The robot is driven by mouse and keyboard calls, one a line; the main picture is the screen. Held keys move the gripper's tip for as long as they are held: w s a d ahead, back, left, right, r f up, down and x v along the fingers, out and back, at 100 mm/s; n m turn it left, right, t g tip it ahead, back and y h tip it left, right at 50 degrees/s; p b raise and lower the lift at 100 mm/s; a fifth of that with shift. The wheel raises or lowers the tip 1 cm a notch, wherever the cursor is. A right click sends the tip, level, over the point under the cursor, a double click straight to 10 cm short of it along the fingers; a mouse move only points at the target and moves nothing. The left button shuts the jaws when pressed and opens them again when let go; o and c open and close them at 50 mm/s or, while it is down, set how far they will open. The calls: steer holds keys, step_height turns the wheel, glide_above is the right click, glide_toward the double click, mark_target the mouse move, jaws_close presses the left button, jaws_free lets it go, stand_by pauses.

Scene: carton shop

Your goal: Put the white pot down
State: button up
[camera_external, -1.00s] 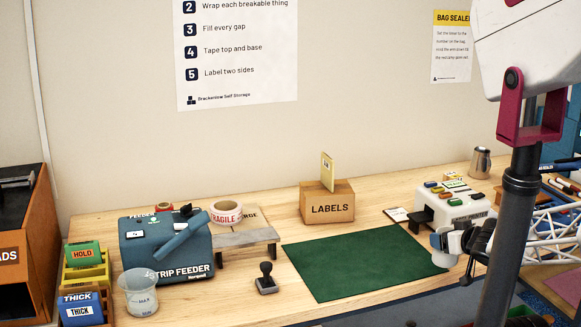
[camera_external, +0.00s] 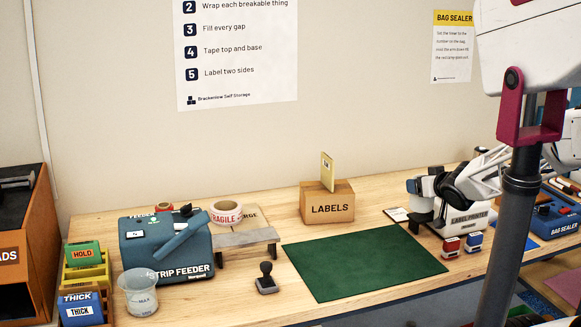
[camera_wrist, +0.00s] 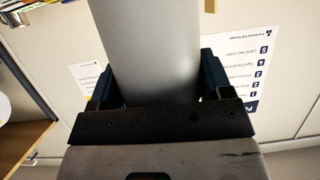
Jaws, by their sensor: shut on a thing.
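My gripper (camera_external: 420,188) is shut on the white pot (camera_external: 421,207), seen small at the left end of my arm in the external view. In the wrist view the pot (camera_wrist: 150,45) is a smooth pale grey-white cylinder between the two dark fingers of my gripper (camera_wrist: 155,88). In the external view the pot overlaps the left side of the label printer (camera_external: 468,217). I cannot tell how high it is above the table, and my gripper hides part of it.
The green mat (camera_external: 360,262) is clear. A black hand stamp (camera_external: 266,280), the strip feeder (camera_external: 165,250) and a clear beaker (camera_external: 139,293) are left.

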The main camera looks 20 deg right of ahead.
steer(key=w+a+f, duration=0.1)
steer(key=w+a, duration=0.1)
steer(key=w, duration=1.6)
steer(key=w+a+f, duration=0.1)
steer(key=w+a, duration=0.1)
steer(key=w, duration=1.6)
steer(key=shift+w+a+f, duration=0.25)
step_height(320, 180, up, 11)
steer(key=s+a+r+n+g+y, duration=0.1)
steer(key=s+a+n+y, duration=0.1)
steer(key=s+a, duration=0.4)
steer(key=s+a+r+n+y, duration=0.15)
steer(key=s+a, duration=0.25)
steer(key=s, duration=0.4)
steer(key=s+a+f+n+g+y, duration=0.2)
steer(key=s+a+n+y, duration=0.3)
steer(key=s, duration=0.8)
step_height(320, 180, down, 17)
steer(key=a+m+h, duration=0.1)
steer(key=m, duration=0.1)
steer(key=shift+s, duration=0.15)
